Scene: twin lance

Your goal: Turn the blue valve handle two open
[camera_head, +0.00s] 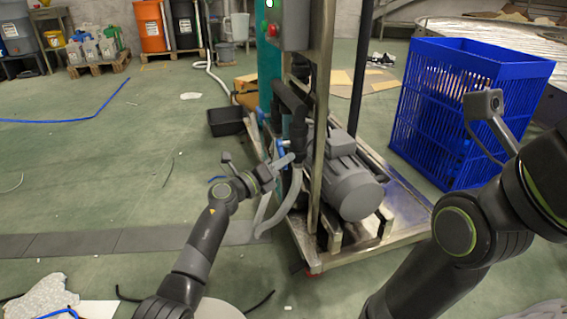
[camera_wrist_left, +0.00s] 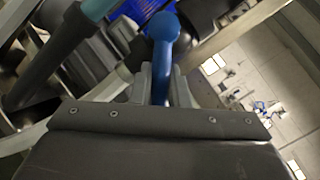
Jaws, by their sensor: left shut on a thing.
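The blue valve handle (camera_wrist_left: 164,42) stands out from between the fingers of my left gripper (camera_wrist_left: 162,88) in the left wrist view. Its rounded end is clear of the fingers, and its lower part runs down between them. In the head view my left gripper (camera_head: 283,161) reaches in from the left to the pump rig. A small bit of the blue handle (camera_head: 280,149) shows there beside the fingertips. The fingers are shut on the handle. The valve body behind it is mostly hidden. My right gripper is not in view; only its arm shows at the right.
The pump rig has a grey motor (camera_head: 352,188) on a metal base, upright posts and a control box (camera_head: 290,28). A grey hose (camera_head: 292,205) hangs below my left gripper. A blue crate (camera_head: 425,120) stands behind my right arm. The floor at left is largely clear.

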